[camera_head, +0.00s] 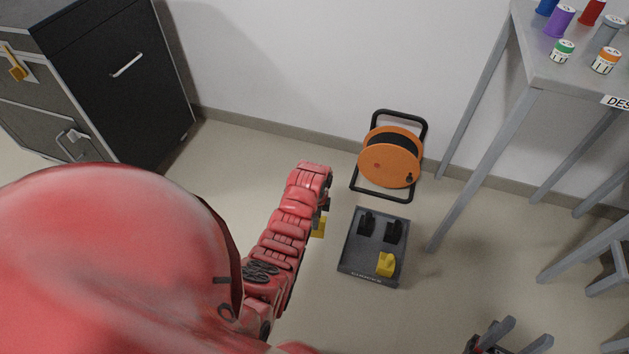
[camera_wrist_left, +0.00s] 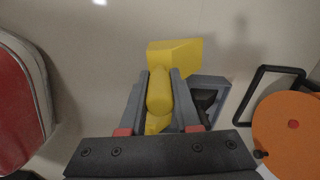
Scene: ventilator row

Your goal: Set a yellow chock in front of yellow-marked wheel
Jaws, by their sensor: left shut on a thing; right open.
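A yellow chock (camera_head: 318,228) is held by my left gripper (camera_head: 325,204) beside the left edge of the grey tray, and the arm hides part of it. In the left wrist view the chock (camera_wrist_left: 173,52) shows between both fingers of the left gripper (camera_wrist_left: 160,82), gripped by its rounded handle. A second yellow chock (camera_head: 386,264) sits in the tray (camera_head: 352,262), at its front right. My right gripper (camera_head: 527,333) is open at the bottom right edge of the head view, with nothing seen between its fingers. No yellow-marked wheel shows in either view.
Two black chocks (camera_head: 393,231) sit in the back of the tray. An orange cable reel (camera_head: 390,158) stands behind it by the wall. A grey table (camera_head: 570,78) with several small containers is at right. A dark cabinet (camera_head: 120,80) is at left.

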